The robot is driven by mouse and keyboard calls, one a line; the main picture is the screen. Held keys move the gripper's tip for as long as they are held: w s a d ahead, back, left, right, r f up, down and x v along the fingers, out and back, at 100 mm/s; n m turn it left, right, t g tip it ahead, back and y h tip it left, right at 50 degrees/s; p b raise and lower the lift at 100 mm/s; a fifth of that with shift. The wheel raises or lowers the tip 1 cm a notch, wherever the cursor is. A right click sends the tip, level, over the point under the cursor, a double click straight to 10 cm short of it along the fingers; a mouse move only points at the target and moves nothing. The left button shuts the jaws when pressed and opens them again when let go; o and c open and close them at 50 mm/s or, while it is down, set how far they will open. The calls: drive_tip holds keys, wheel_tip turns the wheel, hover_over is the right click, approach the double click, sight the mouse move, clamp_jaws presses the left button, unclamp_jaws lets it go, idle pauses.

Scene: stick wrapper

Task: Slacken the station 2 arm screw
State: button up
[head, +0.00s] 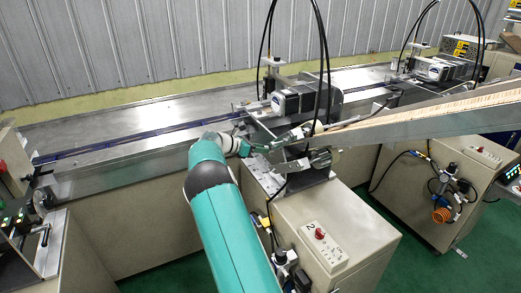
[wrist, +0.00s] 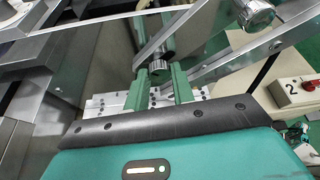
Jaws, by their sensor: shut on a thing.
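The station 2 arm screw, a dark knurled knob (wrist: 158,67), is in the upper middle of the wrist view. My gripper (wrist: 160,80) has its two green fingers on either side of the knob, shut on it near the fingertips. In the head view my gripper (head: 270,144) reaches into the station 2 mechanism above its cabinet (head: 325,220). The knob itself is hidden there among metal parts. The cabinet's control box (head: 325,243) is marked 2, and it also shows at the right of the wrist view (wrist: 295,90).
A larger silver knob (wrist: 255,14) lies to the right of my fingers. Slanted metal bars (wrist: 240,55) and a perforated plate (wrist: 105,105) are close around them. A long slanted feed chute (head: 430,122) rises to the right. Black cables (head: 322,50) loop above the motor (head: 300,98).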

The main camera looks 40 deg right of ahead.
idle(0.4)
drive_tip(key=o, duration=1)
drive_tip(key=shift+w+n, duration=0.1)
drive_tip(key=shift+n, duration=0.2)
drive_tip(key=v, duration=1.3)
drive_tip(key=shift+w+a+r, duration=0.15)
drive_tip(key=shift+w+a, duration=0.15)
